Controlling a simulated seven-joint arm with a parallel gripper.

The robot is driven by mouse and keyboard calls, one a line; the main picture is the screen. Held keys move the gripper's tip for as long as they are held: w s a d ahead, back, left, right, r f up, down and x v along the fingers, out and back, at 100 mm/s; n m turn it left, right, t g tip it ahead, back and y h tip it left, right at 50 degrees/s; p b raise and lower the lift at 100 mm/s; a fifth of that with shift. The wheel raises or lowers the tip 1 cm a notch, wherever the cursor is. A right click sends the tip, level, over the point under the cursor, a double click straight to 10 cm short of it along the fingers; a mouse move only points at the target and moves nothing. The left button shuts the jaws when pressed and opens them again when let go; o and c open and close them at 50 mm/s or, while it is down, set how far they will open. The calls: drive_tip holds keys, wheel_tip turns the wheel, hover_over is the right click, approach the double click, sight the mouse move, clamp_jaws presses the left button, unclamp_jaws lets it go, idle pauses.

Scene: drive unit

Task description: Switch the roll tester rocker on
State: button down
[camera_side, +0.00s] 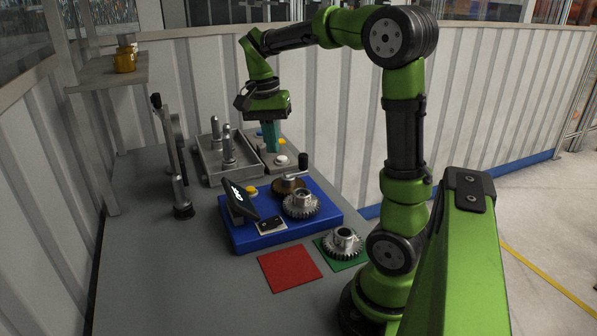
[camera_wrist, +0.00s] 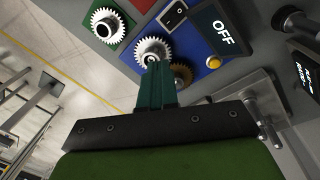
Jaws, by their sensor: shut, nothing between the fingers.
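The roll tester is a blue box (camera_side: 285,236) on the grey bench in the side view. Its black rocker (camera_side: 268,225) sits on the front part of the top, beside a tilted black display (camera_side: 238,199). In the wrist view the rocker (camera_wrist: 174,14) is at the top, and the display (camera_wrist: 222,38) reads OFF. My gripper (camera_side: 273,150) points down behind the blue box, above the small grey box at the back. Its teal fingers are closed together and empty; they also show in the wrist view (camera_wrist: 158,68), apart from the rocker.
The tester carries a steel gear (camera_side: 300,204), a brown gear, a crank handle and a yellow button (camera_wrist: 214,62). Another gear (camera_side: 342,241) sits on a green mat beside a bare red mat (camera_side: 289,268). A tray with metal pins (camera_side: 210,160) stands behind.

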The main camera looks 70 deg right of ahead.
sight(278, 219)
drive_tip(key=shift+w+a+f+m+h, duration=0.15)
drive_tip(key=shift+a+f+m, duration=0.45)
drive_tip(key=shift+m, duration=1.25)
drive_tip(key=shift+w+a+f+m+h, duration=0.2)
drive_tip(key=shift+f+m, duration=0.75)
drive_tip(key=shift+m, duration=0.95)
drive_tip(key=shift+w+a+f+m+h, duration=0.25)
drive_tip(key=shift+f+m, duration=0.55)
drive_tip(key=shift+m, duration=1.05)
drive_tip(key=shift+s, duration=0.1)
drive_tip(key=f, duration=0.4)
drive_tip(key=s+d+f, duration=0.1)
drive_tip(key=f, duration=0.9)
drive_tip(key=shift+s+d, duration=0.25)
drive_tip(key=shift+s, duration=0.05)
